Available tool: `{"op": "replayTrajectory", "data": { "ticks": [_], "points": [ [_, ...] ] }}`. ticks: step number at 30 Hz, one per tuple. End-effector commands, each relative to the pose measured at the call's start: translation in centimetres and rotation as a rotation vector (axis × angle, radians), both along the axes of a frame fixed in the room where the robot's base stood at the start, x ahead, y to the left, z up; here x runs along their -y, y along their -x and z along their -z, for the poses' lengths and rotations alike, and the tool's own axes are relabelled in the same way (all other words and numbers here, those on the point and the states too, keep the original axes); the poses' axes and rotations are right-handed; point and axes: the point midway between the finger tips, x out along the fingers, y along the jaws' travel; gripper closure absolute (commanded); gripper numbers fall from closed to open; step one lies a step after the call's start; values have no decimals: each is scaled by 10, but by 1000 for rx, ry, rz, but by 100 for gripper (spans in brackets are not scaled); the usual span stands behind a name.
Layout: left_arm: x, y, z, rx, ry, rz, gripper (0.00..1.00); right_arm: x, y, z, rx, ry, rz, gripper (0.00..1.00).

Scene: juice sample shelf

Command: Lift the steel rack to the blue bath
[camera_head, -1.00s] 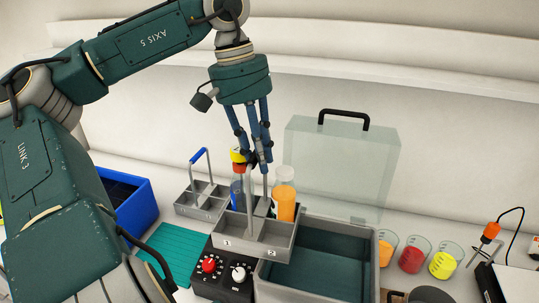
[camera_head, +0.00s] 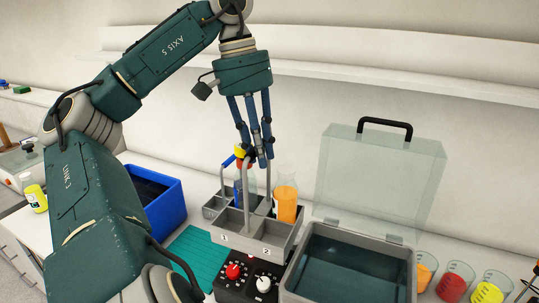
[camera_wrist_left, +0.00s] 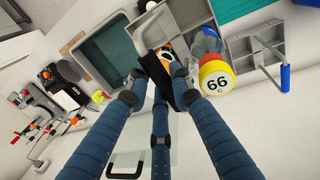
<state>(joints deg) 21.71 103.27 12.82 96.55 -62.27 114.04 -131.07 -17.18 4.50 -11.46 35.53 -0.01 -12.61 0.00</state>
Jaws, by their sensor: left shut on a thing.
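My left gripper (camera_head: 257,160) is shut on the handle of a steel rack (camera_head: 258,240) with numbered compartments. The rack appears raised and roughly level. It holds a blue bottle (camera_head: 242,188) with a red and yellow cap and an orange bottle (camera_head: 285,203). In the left wrist view, the black handle (camera_wrist_left: 183,90) lies between the fingers and the capped bottle's yellow top (camera_wrist_left: 216,78) is near. A blue tub (camera_head: 157,217) with a dark interior stands left of the rack. A grey bath (camera_head: 300,268) with a teal interior and raised clear lid stands at right.
A second rack, with a blue handle (camera_wrist_left: 285,78), stands behind the held one. A black control box (camera_head: 250,285) with knobs and a teal mat (camera_head: 200,252) lie in front. Beakers (camera_head: 456,280) stand at far right. My left arm hides part of the bench.

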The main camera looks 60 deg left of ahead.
Motion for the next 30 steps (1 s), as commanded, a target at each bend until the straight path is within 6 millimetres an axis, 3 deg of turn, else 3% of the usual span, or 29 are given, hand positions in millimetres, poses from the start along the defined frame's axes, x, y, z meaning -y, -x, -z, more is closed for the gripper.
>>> {"op": "replayTrajectory", "data": {
  "ticks": [16,30],
  "points": [
    [-8,4,-1,5,-1,-1,100,2,0,7,-1,2,-1,60],
    [-38,23,-2,6,-2,-1,100,2,0,25,-1,2,-1,60]
  ]
}}
